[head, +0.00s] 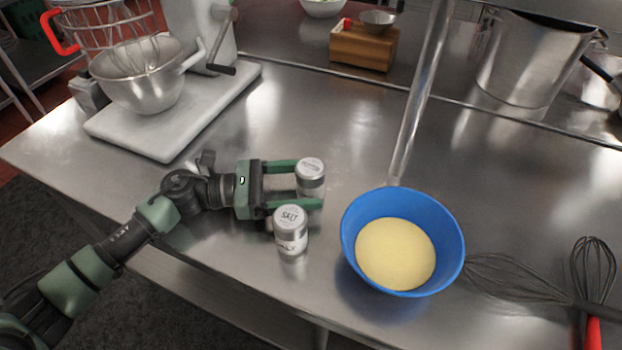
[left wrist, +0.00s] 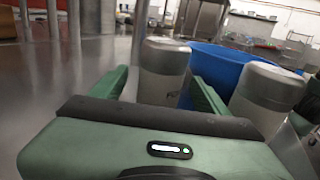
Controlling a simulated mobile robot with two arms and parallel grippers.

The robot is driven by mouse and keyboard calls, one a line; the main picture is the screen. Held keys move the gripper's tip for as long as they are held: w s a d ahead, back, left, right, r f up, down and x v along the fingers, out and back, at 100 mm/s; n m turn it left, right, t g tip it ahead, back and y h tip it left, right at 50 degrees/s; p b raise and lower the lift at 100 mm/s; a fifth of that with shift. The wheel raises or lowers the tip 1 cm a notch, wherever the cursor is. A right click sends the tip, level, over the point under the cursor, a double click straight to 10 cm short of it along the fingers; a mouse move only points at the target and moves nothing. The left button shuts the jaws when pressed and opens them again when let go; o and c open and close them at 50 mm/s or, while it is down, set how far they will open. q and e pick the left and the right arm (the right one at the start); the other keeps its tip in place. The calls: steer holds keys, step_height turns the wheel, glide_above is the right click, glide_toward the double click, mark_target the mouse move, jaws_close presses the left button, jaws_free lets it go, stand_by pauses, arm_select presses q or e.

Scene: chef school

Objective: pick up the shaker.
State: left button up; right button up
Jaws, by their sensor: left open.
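Two small white shakers with grey metal lids stand upright on the steel counter. One shaker (head: 311,180) is between the fingertips of my left gripper (head: 308,184); its label is too small to read. The other, marked SALT (head: 291,232), stands just outside the nearer finger. My left gripper is low over the counter with its fingers spread, reaching from the left. In the left wrist view, one shaker (left wrist: 163,75) is between the two green fingers and the other (left wrist: 268,97) is to the right, outside them. My right gripper is not in view.
A blue bowl (head: 354,248) with pale yellow contents stands right of the shakers. Whisks (head: 510,275) lie farther right. A stand mixer (head: 205,35) is at the back left, a wooden box (head: 362,48) and steel pot (head: 525,60) at the back. Counter behind the gripper is clear.

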mark_target(323, 182)
arm_select(q)
steer(key=d, duration=0.2)
steer(key=d+p, duration=0.1)
steer(key=shift+w+d+r, duration=0.15)
steer(key=shift+w+d, duration=0.05)
steer(key=shift+d, duration=0.65)
steer(key=c, duration=1.6)
steer(key=shift+a, duration=0.1)
steer(key=shift+w, duration=0.1)
